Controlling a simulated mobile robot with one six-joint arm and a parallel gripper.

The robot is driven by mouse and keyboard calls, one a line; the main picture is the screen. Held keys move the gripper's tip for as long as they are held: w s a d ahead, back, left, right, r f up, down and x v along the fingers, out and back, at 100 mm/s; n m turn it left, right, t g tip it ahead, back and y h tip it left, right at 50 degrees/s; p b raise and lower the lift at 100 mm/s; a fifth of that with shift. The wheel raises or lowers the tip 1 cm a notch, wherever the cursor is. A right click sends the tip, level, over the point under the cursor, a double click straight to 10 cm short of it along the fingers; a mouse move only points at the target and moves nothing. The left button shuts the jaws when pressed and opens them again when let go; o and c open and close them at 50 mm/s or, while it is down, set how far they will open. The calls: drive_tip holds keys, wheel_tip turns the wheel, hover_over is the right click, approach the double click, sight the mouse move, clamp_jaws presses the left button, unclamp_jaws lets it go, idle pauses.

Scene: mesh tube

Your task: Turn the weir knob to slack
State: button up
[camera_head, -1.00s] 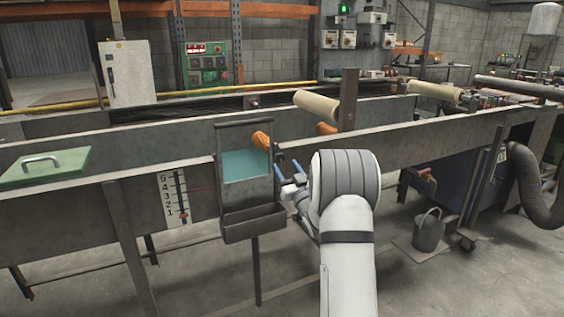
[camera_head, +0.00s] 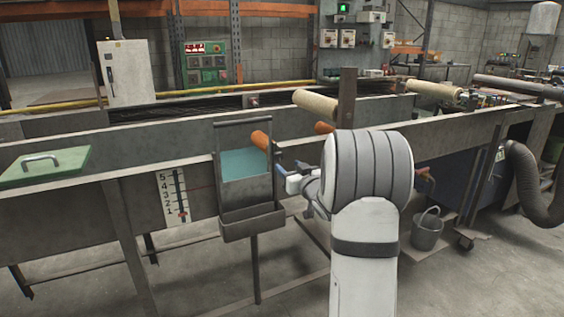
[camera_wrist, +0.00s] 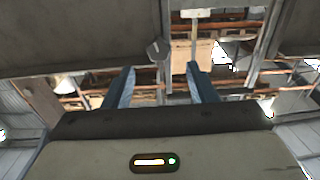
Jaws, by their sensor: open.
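A small grey knob (camera_wrist: 157,50) shows in the wrist view, just beyond and between my fingertips, on the edge of a dark plate (camera_wrist: 75,35). My gripper (camera_wrist: 160,67) has its two blue fingers apart, with nothing between them; the knob looks clear of both. In the head view my gripper (camera_head: 282,169) is at the right side of the weir box (camera_head: 247,195), which has a teal panel or water in its upper part. The knob cannot be made out there, and its marking or setting is not readable.
A scale numbered 1 to 5 (camera_head: 172,197) is on the trough wall (camera_head: 80,222), left of the box. An orange roller (camera_head: 261,140) rests above the box's right edge. A green lid (camera_head: 45,167) lies at left. A bucket (camera_head: 428,230) stands on the floor at right.

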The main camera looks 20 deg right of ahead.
sight(280, 158)
drive_tip(key=w+b, duration=0.1)
drive_tip(key=w, duration=0.6)
drive_tip(key=shift+w, duration=0.25)
drive_tip(key=shift+c, duration=0.2)
drive_tip(key=c, duration=0.9)
drive_tip(key=shift+c, duration=0.2)
